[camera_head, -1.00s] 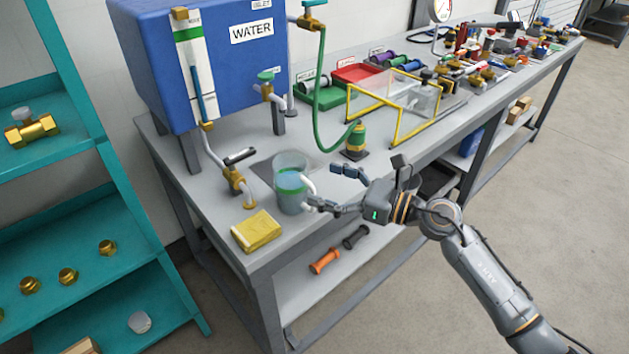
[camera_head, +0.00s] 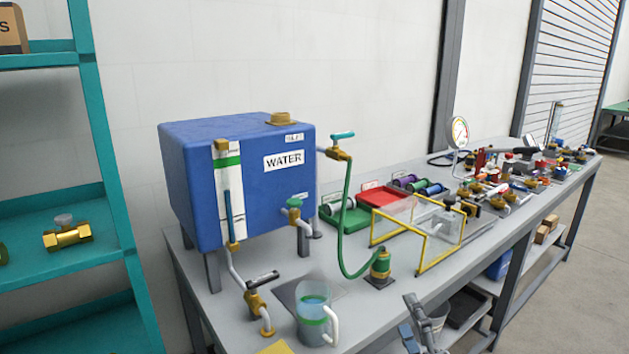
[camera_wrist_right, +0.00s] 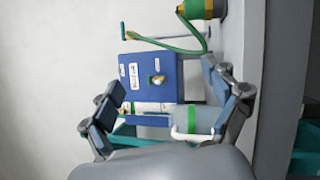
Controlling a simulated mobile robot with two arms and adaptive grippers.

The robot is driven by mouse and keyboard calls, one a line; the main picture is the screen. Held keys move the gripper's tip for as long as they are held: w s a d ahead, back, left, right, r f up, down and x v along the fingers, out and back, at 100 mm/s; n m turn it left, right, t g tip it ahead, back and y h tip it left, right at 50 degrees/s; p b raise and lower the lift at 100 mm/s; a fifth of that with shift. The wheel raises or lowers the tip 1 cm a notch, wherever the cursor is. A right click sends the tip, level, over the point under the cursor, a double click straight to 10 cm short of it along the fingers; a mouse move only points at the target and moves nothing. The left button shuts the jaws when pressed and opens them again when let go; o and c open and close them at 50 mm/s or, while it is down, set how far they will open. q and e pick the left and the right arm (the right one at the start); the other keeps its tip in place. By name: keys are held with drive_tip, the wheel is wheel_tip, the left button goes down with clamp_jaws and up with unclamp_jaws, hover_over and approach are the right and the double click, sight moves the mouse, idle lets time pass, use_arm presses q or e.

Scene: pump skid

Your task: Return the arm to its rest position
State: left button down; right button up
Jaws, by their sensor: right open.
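My right gripper (camera_head: 420,338) is at the bottom edge of the head view, in front of the bench, with only part of it showing. In the right wrist view my right gripper (camera_wrist_right: 168,108) has its two fingers spread wide with nothing between them. The clear jug (camera_head: 313,312) with a green band and white handle stands on the bench to the left of the gripper and apart from it. The jug (camera_wrist_right: 195,122) also shows beyond the fingers in the right wrist view. My left gripper is in neither view.
A blue water tank (camera_head: 245,185) stands on the grey bench (camera_head: 375,312), with a green hose (camera_head: 347,225) running to a brass fitting (camera_head: 380,265). A yellow frame (camera_head: 420,262) and several parts lie further along. A teal shelf (camera_head: 75,270) stands at left.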

drive_tip(key=s+d+f+m+g+h, duration=0.3)
drive_tip(key=s+f+m+g, duration=0.1)
drive_tip(key=s+f+m, duration=0.3)
drive_tip(key=s+d+f+m+g+h, duration=0.3)
drive_tip(key=s+f+m+g, duration=0.3)
drive_tip(key=f, duration=0.3)
drive_tip(key=s+a+f+m+g+y, duration=0.1)
drive_tip(key=s+a+f+m+g, duration=0.2)
drive_tip(key=s, duration=0.6)
drive_tip(key=s+f+m+g+y, duration=0.2)
drive_tip(key=s+f+m+g, duration=0.2)
drive_tip(key=s, duration=0.4)
wheel_tip(320, 180, down, 22)
drive_tip(key=p, duration=0.2)
drive_tip(key=s+d+f+g+p, duration=0.2)
drive_tip(key=s+f, duration=1.3)
drive_tip(key=s, duration=0.2)
drive_tip(key=shift+s+d+f+n+h, duration=0.15)
drive_tip(key=shift+d+f+n+h, duration=0.15)
drive_tip(key=shift+d+n, duration=0.1)
